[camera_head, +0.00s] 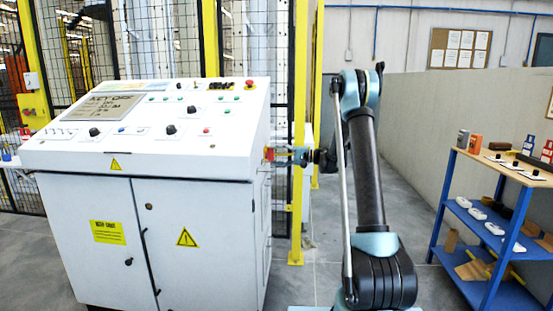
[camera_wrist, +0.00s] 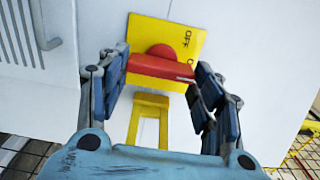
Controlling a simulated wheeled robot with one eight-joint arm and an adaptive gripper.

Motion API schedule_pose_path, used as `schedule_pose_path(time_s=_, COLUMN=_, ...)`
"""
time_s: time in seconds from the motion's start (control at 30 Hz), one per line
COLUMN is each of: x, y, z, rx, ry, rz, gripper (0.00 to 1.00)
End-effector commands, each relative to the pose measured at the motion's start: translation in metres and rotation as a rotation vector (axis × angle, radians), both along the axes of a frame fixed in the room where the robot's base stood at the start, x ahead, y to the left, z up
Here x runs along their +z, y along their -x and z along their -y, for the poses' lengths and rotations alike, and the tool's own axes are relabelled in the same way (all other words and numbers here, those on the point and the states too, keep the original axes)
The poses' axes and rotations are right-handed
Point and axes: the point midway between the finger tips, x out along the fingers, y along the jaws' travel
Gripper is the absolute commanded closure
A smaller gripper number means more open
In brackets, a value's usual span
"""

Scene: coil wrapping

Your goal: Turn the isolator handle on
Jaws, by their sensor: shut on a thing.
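The isolator handle (camera_wrist: 165,66) is a red bar on a round red hub, set on a yellow plate (camera_wrist: 150,27) on a white panel. In the wrist view the bar lies nearly level, its right end slightly lower. "OFF" is printed on the plate to the right of the hub; smaller lettering below it is hard to read. My gripper (camera_wrist: 162,88) has its blue fingers at both ends of the bar, shut on it. In the head view my gripper (camera_head: 291,156) meets the right side of the white control cabinet (camera_head: 190,215); the handle is mostly hidden there.
A yellow bracket (camera_wrist: 150,118) sits on the panel below the handle. Yellow posts and mesh fencing (camera_head: 298,120) stand close behind my gripper. A blue shelf trolley (camera_head: 470,210) with several items stands at the right. Grey floor is clear between trolley and arm.

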Motion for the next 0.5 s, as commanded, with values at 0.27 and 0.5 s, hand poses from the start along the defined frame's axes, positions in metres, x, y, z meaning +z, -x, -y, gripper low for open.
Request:
schedule_pose_path(time_s=0.27, x=-0.0011, y=-0.0006, z=0.0011, rx=-0.002, ry=0.003, rz=0.001, gripper=0.32)
schedule_pose_path(time_s=0.5, x=-0.0006, y=-0.0001, z=0.0032, rx=-0.001, ry=0.002, rz=0.001, gripper=0.32)
